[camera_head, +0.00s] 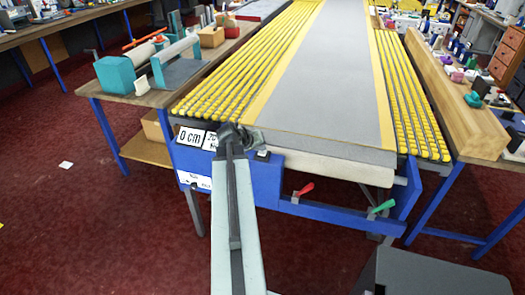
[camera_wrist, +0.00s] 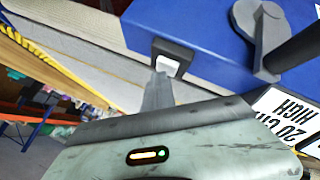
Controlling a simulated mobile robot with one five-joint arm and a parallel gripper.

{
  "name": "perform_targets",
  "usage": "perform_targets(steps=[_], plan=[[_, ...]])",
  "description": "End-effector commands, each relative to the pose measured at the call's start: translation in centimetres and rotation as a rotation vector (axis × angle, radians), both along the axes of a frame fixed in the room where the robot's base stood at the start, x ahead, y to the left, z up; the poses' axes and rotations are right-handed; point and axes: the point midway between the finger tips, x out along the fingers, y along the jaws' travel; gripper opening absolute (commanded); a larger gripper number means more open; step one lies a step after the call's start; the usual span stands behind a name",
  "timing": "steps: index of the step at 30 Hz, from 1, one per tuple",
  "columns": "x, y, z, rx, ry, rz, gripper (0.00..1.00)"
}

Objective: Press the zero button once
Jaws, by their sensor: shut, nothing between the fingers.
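A small white button in a black frame (camera_wrist: 171,64) sits on the edge of the blue housing in the wrist view. It also shows in the head view (camera_head: 263,155), just right of my arm's end. I cannot read any mark on it. My gripper (camera_wrist: 161,76) is shut and empty, its grey tip at the lower edge of the button's white face. I cannot tell whether it touches. In the head view my arm's dark end covers part of the blue housing (camera_head: 262,180). A "0 cm" sign (camera_head: 189,137) stands on the left of the housing.
A grey lever (camera_wrist: 262,38) stands on the housing beside the button, with a "20 cm high" sign (camera_wrist: 285,118) near it. A red handle (camera_head: 303,190) and a green handle (camera_head: 382,207) stick out below the long table. Red floor lies open at left.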

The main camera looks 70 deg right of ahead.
Motion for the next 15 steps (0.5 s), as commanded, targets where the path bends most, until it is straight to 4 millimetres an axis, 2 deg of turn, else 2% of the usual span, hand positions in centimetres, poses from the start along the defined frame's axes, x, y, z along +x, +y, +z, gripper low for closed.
perform_targets(steps=[11, 15], plan=[[0.0, 0.0, 2.0, 0.001, 0.0, -0.001, 0.0], [0.0, 0.0, 2.2, 0.001, 0.0, -0.001, 0.0]])
